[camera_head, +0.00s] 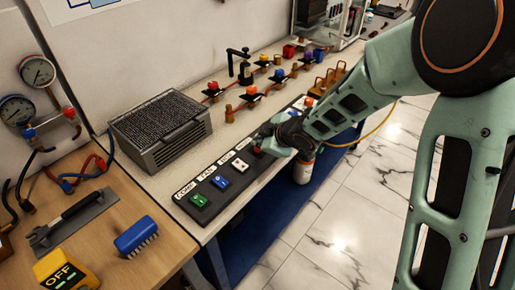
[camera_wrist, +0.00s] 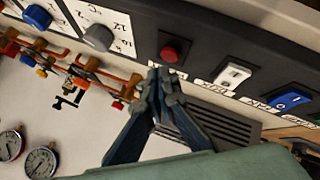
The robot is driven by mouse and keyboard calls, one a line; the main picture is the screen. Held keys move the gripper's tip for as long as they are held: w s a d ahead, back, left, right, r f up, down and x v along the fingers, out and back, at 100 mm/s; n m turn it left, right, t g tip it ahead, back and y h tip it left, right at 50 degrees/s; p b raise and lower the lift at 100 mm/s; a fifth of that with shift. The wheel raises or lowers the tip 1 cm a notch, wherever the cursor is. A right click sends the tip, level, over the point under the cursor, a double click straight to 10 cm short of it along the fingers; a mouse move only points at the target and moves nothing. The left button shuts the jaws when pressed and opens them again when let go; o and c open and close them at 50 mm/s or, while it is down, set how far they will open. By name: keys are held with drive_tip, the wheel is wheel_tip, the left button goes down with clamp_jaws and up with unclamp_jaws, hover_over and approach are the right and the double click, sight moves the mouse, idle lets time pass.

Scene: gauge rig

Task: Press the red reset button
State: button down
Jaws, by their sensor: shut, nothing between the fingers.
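The red button (camera_wrist: 169,53) is a round red knob with a dark collar on the black control panel (camera_wrist: 215,45), seen in the wrist view. My gripper (camera_wrist: 164,74) is shut and empty, its fingertips just below the button in that picture. A small gap shows between the tips and the button there; I cannot tell how far apart they are in depth.
The panel also holds a green switch (camera_head: 199,200), a blue switch (camera_head: 220,181) and a white switch (camera_head: 240,166). A grey vented box (camera_head: 160,130) stands behind it. Valves on red pipes (camera_head: 250,94) line the bench's back. A spray can (camera_head: 304,167) is beyond the bench's front edge.

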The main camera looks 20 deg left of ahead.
sight(258, 151)
drive_tip(key=shift+r+p, duration=2.45)
drive_tip(key=shift+r, duration=0.15)
drive_tip(key=shift+f, duration=0.1)
